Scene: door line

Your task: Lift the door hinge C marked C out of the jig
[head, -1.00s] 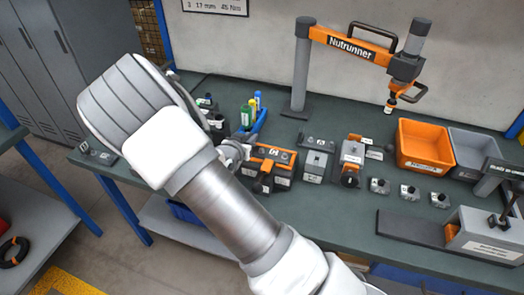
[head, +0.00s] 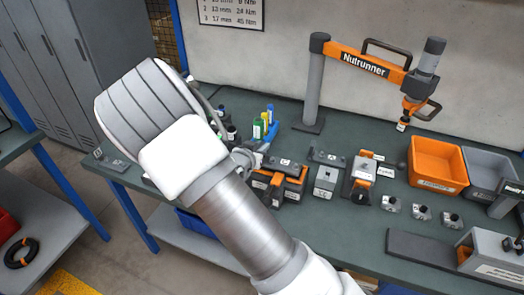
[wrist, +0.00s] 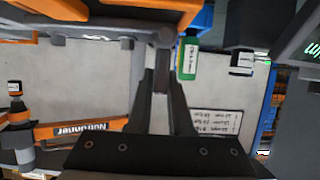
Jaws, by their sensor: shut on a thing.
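My gripper (wrist: 162,68) is shut on a small grey part with a rounded end, seen at the fingertips in the wrist view. I take this part for the door hinge C (wrist: 165,38); its C mark cannot be read. In the head view my arm covers most of the gripper, at the left side of an orange and black fixture (head: 279,186) on the bench. This fixture seems to be the jig; its orange and dark body (wrist: 60,10) fills the top left of the wrist view. Whether the hinge still touches it cannot be told.
Green, yellow and blue bottles (head: 263,124) stand close behind the gripper. Grey and orange fixtures (head: 362,178) stand to the right, with small grey blocks (head: 421,212) beyond. The Nutrunner arm (head: 365,65) overhangs the back. An orange bin (head: 437,163) sits at the right.

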